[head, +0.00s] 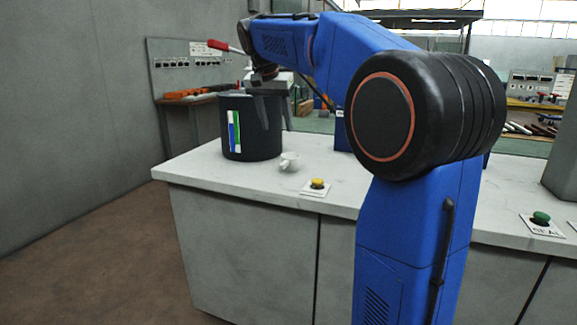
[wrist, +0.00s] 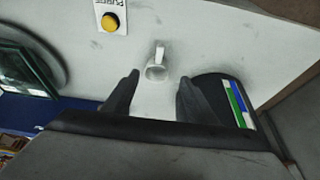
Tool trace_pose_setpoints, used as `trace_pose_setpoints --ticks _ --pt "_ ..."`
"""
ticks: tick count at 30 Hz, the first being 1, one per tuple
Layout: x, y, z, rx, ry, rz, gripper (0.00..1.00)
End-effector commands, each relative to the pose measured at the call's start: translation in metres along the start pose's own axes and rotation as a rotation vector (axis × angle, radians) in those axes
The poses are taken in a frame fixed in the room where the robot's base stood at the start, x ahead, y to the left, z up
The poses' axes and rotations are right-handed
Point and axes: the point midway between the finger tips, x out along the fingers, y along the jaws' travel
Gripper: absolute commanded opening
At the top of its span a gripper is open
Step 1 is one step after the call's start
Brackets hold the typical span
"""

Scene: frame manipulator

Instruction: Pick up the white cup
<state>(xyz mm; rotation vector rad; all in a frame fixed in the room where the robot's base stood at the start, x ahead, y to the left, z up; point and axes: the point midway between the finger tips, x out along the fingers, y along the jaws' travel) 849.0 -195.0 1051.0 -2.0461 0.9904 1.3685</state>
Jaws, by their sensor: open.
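The white cup (head: 290,162) stands on the pale counter (head: 220,168), just right of a dark bin. In the wrist view the cup (wrist: 156,70) shows beyond the fingertips, about midway between them, with its handle pointing up in the picture. My gripper (wrist: 156,84) is open and empty, its two dark fingers apart on either side of the line to the cup.
The dark bin (head: 251,128) with a blue, white and green label stands close beside the cup; it also shows near the right finger in the wrist view (wrist: 222,88). A yellow button (head: 317,183) is right of the cup. A green button (head: 541,217) is farther right.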

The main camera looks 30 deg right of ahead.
Motion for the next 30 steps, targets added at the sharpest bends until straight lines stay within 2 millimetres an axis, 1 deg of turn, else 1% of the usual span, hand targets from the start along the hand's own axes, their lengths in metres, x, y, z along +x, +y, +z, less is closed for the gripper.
trace_pose_setpoints --ticks 2,5,18,21,24,30 --pt "0.004 -0.001 -0.003 0.007 0.000 0.004 0.52" --pt "0.017 -0.001 -0.003 0.009 0.000 0.004 0.52" --pt "0.094 -0.001 -0.002 0.007 -0.002 0.004 0.52" --pt "0.108 -0.001 -0.002 0.007 -0.002 0.004 0.52" --pt "0.117 -0.001 -0.003 0.008 0.000 0.003 0.52" --pt "0.125 0.000 -0.003 0.007 0.000 0.003 0.52"
